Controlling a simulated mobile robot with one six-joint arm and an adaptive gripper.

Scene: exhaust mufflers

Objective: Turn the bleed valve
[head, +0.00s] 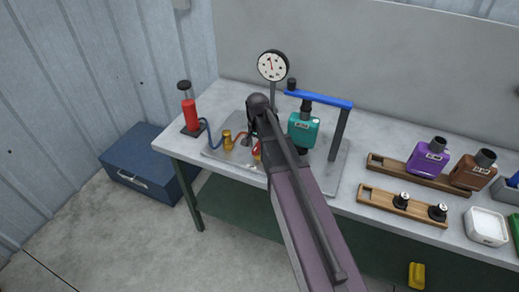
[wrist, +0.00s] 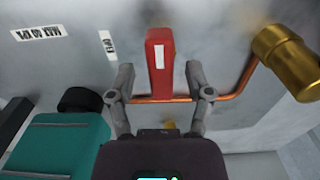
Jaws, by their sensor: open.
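The bleed valve shows as a red lever handle (wrist: 160,62) with a white stripe, on a copper pipe (wrist: 235,96) in the wrist view. My gripper (wrist: 159,76) is open, with one finger on each side of the red handle and a visible gap to each. Nothing is held. In the head view only a bit of the red handle (head: 257,152) shows beside my arm, which hides most of the valve and the fingers. A brass fitting (wrist: 284,62) stands right of the handle in the wrist view.
A teal muffler (head: 303,131) sits under a blue-levered clamp (head: 318,99), close right of my arm. A dial gauge (head: 272,66) stands behind. A red pump (head: 188,110) with a blue hose is left. Racks with a purple muffler (head: 428,157) and a brown one (head: 473,172) lie right.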

